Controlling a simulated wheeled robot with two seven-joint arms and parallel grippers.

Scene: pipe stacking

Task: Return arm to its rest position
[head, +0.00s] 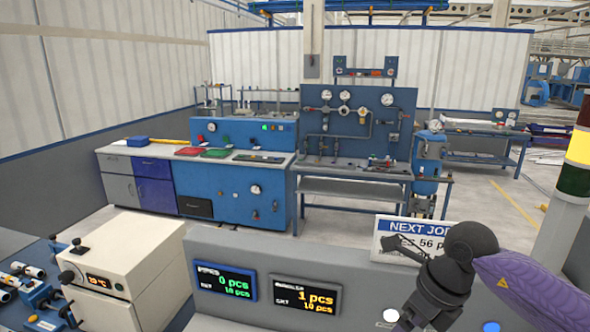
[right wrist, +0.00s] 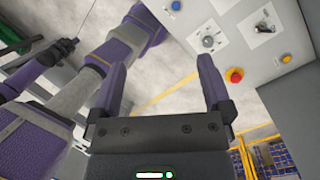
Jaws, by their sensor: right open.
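My right gripper (right wrist: 165,95) shows in the right wrist view. Its two purple fingers stand wide apart with nothing between them, and pale floor shows beyond. In the head view, a purple link and dark joints of my right arm come in from the lower right, in front of a white sign. More purple and grey links of mine fill the left of the wrist view. My left gripper cannot be made out in either view.
A grey panel carries two displays, one reading 0 pcs (head: 224,281) and one 1 pcs (head: 306,294). A cream oven-like box (head: 145,262) stands at left. The sign (head: 393,246) is partly covered. A control panel with a red button (right wrist: 235,75) is near my right gripper.

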